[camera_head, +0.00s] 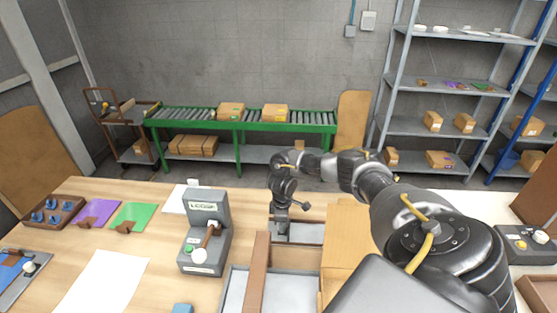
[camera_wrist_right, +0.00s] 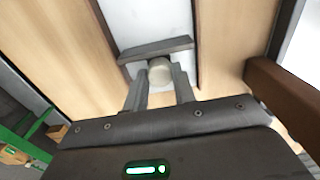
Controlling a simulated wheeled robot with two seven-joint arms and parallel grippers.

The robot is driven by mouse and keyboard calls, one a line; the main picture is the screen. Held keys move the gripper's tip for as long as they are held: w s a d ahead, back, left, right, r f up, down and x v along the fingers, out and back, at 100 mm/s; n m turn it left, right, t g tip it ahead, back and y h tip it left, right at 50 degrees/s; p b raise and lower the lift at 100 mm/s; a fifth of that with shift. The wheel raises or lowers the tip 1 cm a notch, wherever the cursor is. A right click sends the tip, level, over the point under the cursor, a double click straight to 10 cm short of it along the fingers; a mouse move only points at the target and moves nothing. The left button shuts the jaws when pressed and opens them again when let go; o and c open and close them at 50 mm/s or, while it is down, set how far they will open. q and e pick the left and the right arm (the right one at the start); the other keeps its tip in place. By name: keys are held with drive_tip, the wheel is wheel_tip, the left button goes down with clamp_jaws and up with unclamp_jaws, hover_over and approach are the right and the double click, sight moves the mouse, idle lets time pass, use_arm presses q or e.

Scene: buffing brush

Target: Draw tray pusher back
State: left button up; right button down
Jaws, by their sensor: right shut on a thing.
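The tray pusher (camera_wrist_right: 152,50) shows in the right wrist view as a dark grey bar across a pale channel, with a round beige knob (camera_wrist_right: 159,71) on the near side. My right gripper (camera_wrist_right: 160,88) is shut on the knob, one finger on either side. In the head view my right gripper (camera_head: 281,232) points down at the left end of a grey tray channel (camera_head: 308,233) behind the bench middle. The pusher itself is mostly hidden there by the gripper. My left gripper is not in view.
A grey machine (camera_head: 207,230) with a lever stands left of the gripper. A larger pale tray (camera_head: 290,292) with a brown bar (camera_head: 257,275) lies nearer. Coloured cards (camera_head: 133,215) and white paper (camera_head: 103,282) lie left.

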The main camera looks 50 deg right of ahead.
drive_tip(key=shift+w+a, duration=0.25)
drive_tip(key=shift+w, duration=0.1)
drive_tip(key=c, duration=1.1)
unclamp_jaws()
drive_tip(key=shift+c, duration=0.2)
wheel_tip(320, 180, up, 11)
drive_tip(key=shift+f, duration=0.15)
